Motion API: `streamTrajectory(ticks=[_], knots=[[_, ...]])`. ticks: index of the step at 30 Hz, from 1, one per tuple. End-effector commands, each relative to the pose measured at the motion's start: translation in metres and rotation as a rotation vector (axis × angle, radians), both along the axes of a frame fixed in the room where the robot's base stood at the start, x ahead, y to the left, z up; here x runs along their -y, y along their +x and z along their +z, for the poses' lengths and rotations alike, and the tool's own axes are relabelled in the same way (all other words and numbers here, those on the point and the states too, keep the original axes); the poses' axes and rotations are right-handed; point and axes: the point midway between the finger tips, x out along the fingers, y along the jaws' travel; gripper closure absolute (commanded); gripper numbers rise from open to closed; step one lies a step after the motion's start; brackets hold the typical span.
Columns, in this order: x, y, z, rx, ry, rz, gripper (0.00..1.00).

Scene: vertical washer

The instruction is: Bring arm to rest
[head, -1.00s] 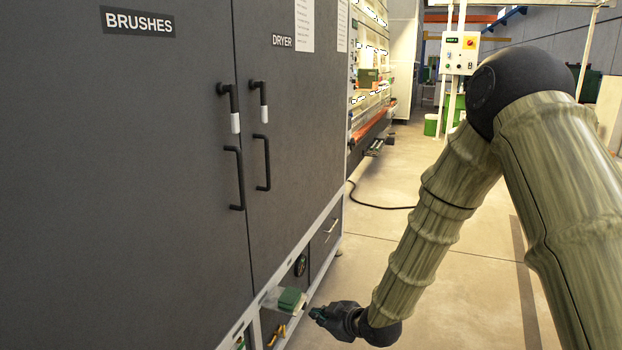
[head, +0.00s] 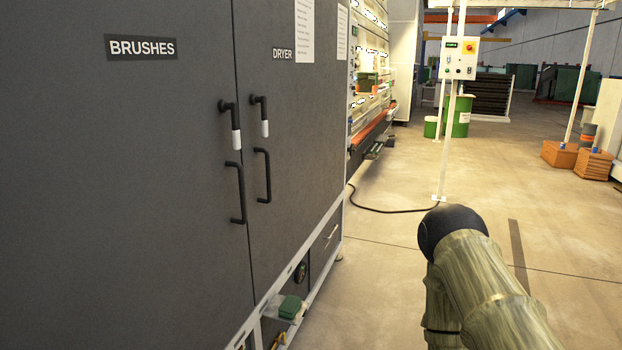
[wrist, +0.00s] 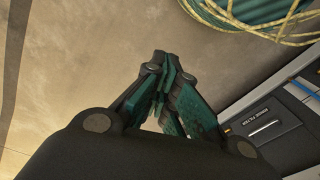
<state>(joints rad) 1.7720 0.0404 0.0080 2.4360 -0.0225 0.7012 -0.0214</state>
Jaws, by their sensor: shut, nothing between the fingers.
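My gripper (wrist: 163,72) shows in the wrist view, its green fingers together with nothing between them. It is over bare floor, beside the lower front of the washer (wrist: 270,128). In the head view my gripper is out of sight; only my upper arm shows at the lower right, folded low. The washer's dark doors (head: 120,180), labelled BRUSHES and DRYER, fill the left of the head view and are closed.
A small shelf with a green object (head: 290,306) juts out at the washer's foot. A control box (head: 460,58) on a post stands ahead, with a green drum (head: 460,118) behind it. A cable (head: 390,210) lies on the floor. Open floor (head: 560,240) lies to the right.

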Motion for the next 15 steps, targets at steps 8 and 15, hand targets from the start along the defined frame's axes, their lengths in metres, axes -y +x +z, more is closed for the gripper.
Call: streamTrajectory(ticks=[8,15], knots=[[0.007,-0.021,0.0,-0.038,-0.021,-0.039,1.0],[0.007,-0.021,0.0,-0.038,-0.021,-0.039,1.0]])
